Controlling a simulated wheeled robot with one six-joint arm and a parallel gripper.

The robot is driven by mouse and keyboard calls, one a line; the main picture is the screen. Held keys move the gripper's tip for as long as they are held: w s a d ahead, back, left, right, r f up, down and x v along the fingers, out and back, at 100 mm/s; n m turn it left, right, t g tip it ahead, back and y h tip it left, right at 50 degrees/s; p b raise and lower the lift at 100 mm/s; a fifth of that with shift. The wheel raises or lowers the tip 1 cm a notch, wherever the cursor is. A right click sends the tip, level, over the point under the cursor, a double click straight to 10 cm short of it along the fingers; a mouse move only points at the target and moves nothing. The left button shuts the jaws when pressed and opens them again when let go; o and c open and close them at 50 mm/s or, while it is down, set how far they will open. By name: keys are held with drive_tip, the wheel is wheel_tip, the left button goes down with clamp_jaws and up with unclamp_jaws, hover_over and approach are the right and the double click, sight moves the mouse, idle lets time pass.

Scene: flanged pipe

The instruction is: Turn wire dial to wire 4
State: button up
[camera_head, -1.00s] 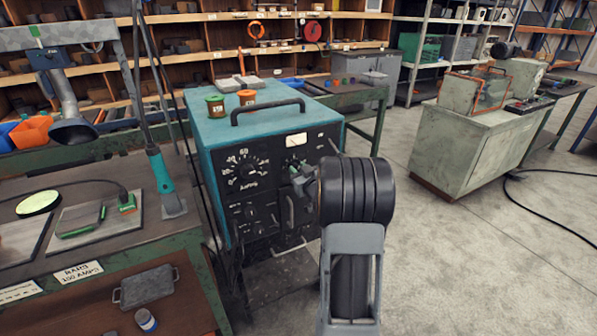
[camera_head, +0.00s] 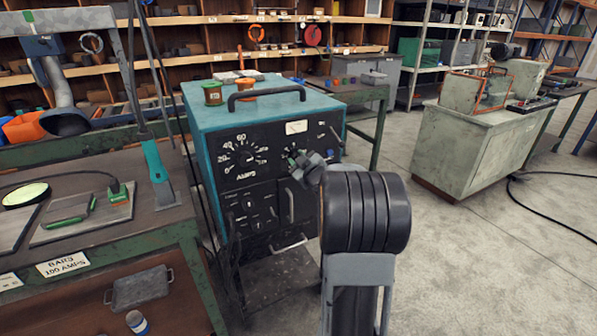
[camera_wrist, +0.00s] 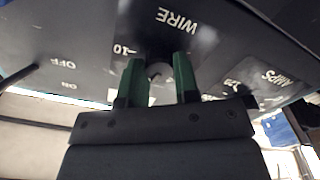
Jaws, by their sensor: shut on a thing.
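The teal welding machine (camera_head: 205,130) stands at the middle left with a black front panel. My gripper (camera_head: 300,160) is at the upper middle of this panel, with my arm hiding part of it. The fingers are shut on the dial. A "10" mark shows left of it; the other marks and the pointer are hidden or too small to read.
A large amps dial (camera_head: 245,155) is left of my gripper on the panel. Below are switches and a handle (camera_head: 290,205). A green workbench (camera_head: 100,240) with tools stands at the left. Open concrete floor (camera_head: 480,260) lies to the right.

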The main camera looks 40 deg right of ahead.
drive_tip(key=shift+f+n+b, duration=0.1)
drive_tip(key=shift+n+b, duration=4.85)
drive_tip(key=shift+n, duration=0.05)
drive_tip(key=o, duration=0.9)
drive_tip(key=s, duration=0.4)
drive_tip(key=s+a, duration=0.1)
drive_tip(key=s, duration=0.4)
drive_tip(key=s+a+p, duration=0.1)
drive_tip(key=s, duration=0.3)
drive_tip(key=shift+s, duration=0.35)
